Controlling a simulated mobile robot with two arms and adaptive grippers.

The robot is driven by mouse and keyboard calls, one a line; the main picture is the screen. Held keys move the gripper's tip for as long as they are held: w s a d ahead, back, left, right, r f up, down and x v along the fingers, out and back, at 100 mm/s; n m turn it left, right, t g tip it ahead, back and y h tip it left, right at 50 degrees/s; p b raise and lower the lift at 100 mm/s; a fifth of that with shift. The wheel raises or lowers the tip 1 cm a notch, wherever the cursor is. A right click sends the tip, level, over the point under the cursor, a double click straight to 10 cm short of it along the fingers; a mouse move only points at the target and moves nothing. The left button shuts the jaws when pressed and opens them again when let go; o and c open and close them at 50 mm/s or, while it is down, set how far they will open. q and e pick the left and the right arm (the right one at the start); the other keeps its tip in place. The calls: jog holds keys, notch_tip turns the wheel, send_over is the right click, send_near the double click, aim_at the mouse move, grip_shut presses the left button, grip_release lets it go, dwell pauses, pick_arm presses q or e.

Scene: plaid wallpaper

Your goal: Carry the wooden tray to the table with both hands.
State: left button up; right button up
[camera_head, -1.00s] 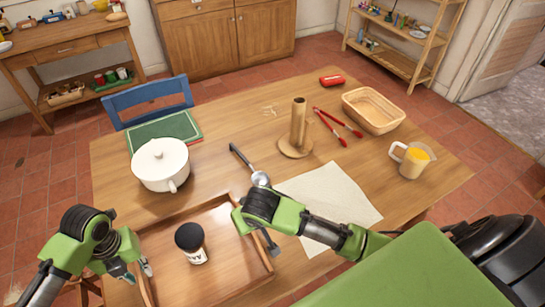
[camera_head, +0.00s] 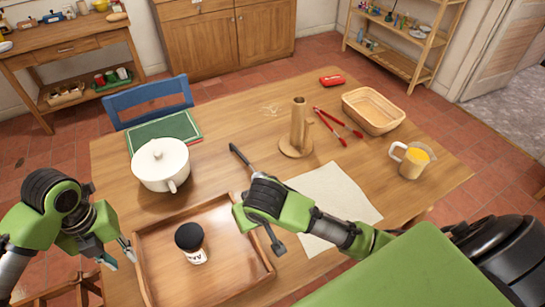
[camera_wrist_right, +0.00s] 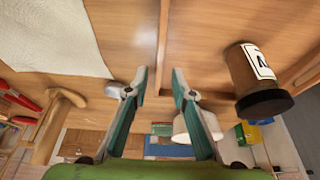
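The wooden tray (camera_head: 225,272) rests on the near side of the table (camera_head: 235,110). A jar with a dark lid (camera_head: 191,243) stands upright in it and also shows in the right wrist view (camera_wrist_right: 254,78). My left gripper (camera_head: 120,257) is open and empty, just outside the tray's left wall. My right gripper (camera_head: 274,243) is at the tray's right wall. In the right wrist view its fingers (camera_wrist_right: 159,82) are apart, with the tray wall (camera_wrist_right: 163,45) running between them; I see no clear contact.
A white pot (camera_head: 160,165) and green book (camera_head: 165,130) stand behind the tray. A ladle (camera_head: 240,156), partly hidden by my right gripper, and a cloth (camera_head: 335,200) lie to the right. A paper-towel holder (camera_head: 298,130), tongs, basket and juice jug (camera_head: 411,160) are farther right.

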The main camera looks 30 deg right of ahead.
jog(key=v, duration=0.6)
jog(key=shift+r, duration=0.15)
jog(key=shift+s, duration=0.1)
